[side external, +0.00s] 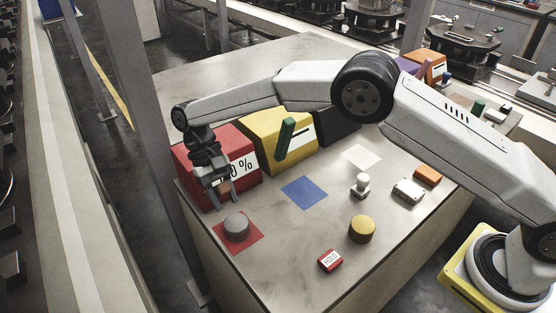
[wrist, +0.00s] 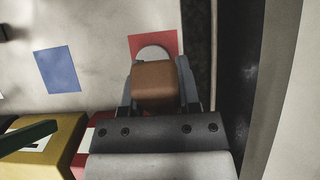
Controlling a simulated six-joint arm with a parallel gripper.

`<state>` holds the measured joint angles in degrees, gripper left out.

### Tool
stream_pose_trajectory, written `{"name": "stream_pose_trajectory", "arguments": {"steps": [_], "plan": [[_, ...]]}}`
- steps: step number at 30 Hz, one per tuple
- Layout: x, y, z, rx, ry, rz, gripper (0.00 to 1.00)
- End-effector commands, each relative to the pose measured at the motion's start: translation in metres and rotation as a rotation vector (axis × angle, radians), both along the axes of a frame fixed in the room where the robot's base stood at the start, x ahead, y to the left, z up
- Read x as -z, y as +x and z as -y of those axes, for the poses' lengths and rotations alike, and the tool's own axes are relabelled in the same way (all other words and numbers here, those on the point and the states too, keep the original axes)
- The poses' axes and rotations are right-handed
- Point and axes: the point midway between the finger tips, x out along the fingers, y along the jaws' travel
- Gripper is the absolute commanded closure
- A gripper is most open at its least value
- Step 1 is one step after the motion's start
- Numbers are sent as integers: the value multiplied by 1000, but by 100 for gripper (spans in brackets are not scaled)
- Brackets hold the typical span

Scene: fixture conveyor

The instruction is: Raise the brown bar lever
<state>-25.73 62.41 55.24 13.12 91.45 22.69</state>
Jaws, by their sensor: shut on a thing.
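The brown bar lever (side external: 224,187) is at the front of the red box (side external: 183,168), mostly covered by my fingers in the side view. In the wrist view its brown block-shaped end (wrist: 154,82) sits between my two fingers. My gripper (side external: 221,195) points downward and is shut on the lever, with a finger on each side of it; it also shows in the wrist view (wrist: 157,92). The lever's arm and pivot are hidden.
A yellow box (side external: 262,135) with a green lever (side external: 285,139) stands beside the red box. A grey round piece (side external: 237,226) lies on a red square below my gripper. A blue square (side external: 304,192), a yellow cylinder (side external: 362,229) and a red HOLD block (side external: 330,260) lie in front.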

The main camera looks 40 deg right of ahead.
Motion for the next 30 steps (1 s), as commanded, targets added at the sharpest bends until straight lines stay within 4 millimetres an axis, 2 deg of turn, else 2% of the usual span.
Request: {"name": "stream_pose_trajectory", "arguments": {"steps": [9, 23, 24, 26, 27, 30], "plan": [[-6, 9, 0, 4, 3, -75, 100], [-9, 10, 0, 2, 5, -97, 100], [-9, 9, 0, 2, 5, -98, 47], [-9, 9, 0, 1, 4, -99, 28], [-9, 9, 0, 1, 4, -100, 24], [-9, 9, 0, 1, 3, -101, 24]]}}
